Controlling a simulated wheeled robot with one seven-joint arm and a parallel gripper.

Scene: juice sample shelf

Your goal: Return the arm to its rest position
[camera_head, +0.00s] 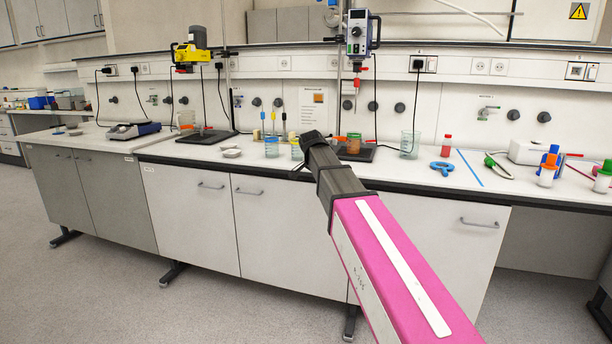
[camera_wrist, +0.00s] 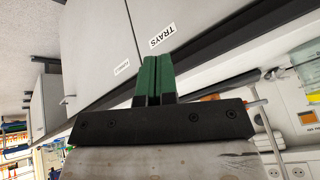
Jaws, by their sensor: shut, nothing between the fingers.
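My arm shows in the head view as a pink and black limb reaching from the lower right up to the bench front. Its far black end (camera_head: 313,142) overlaps the bench top in the picture, and the fingers cannot be made out there. In the wrist view my gripper (camera_wrist: 155,60) shows two green fingers pressed together with nothing between them. They appear in front of a grey cabinet face with a label reading "TRAYS" (camera_wrist: 162,42). The wrist picture is strongly tilted.
The bench top (camera_head: 395,172) carries beakers, a red-capped bottle (camera_head: 447,143), a blue ring-shaped object (camera_head: 442,168) and a balance (camera_head: 133,130). Two stirrer units (camera_head: 193,50) (camera_head: 358,38) hang above on stands. The floor (camera_head: 110,285) before the cabinets is clear.

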